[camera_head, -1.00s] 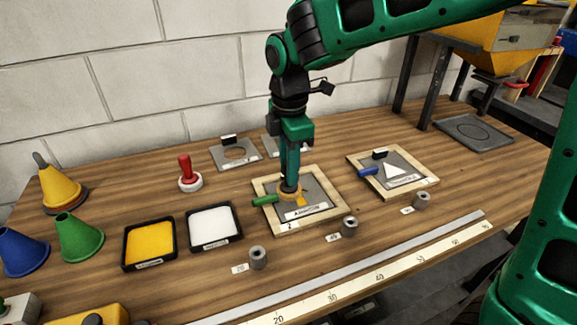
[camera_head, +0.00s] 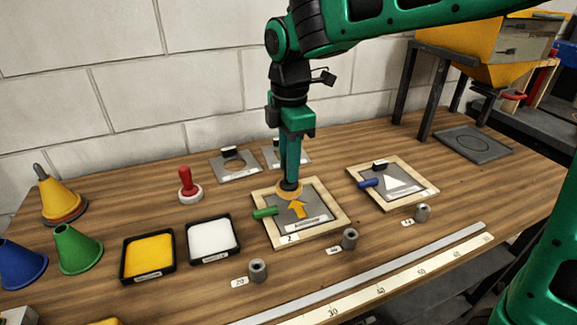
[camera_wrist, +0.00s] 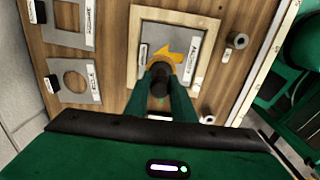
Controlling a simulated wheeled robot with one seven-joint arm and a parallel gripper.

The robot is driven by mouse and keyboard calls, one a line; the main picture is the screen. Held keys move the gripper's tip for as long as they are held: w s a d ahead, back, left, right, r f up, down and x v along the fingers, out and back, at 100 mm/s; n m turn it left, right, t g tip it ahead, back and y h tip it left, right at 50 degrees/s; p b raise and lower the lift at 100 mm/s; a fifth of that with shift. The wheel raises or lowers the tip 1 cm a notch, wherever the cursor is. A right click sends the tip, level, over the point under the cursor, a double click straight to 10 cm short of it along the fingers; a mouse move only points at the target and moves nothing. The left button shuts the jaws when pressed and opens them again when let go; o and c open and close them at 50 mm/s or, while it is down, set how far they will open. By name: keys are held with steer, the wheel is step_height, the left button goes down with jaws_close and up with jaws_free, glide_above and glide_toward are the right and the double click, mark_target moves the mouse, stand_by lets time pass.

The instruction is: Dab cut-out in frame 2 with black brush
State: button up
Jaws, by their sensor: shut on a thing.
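Frame 2 (camera_head: 261,199) is a wooden frame with the number 2 on its front edge. It holds a grey stencil plate with a green handle (camera_head: 265,212). Its arrow-shaped cut-out (camera_head: 298,209) shows yellow-orange, and it also shows in the wrist view (camera_wrist: 172,52). My gripper (camera_head: 289,180) points down at the back part of this frame. It is shut on the black brush (camera_wrist: 160,78), whose yellow-orange lower end (camera_head: 289,191) is just behind the arrow's tip. I cannot tell whether the bristles touch the plate.
A yellow paint tray (camera_head: 148,255) and a white paint tray (camera_head: 212,237) stand to the left. A frame with a white triangle (camera_head: 398,181) lies to the right. A red-handled stamp (camera_head: 189,184), cones and small grey cylinders stand around. A long ruler (camera_head: 400,286) runs along the front edge.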

steer(key=shift+r, duration=2.5)
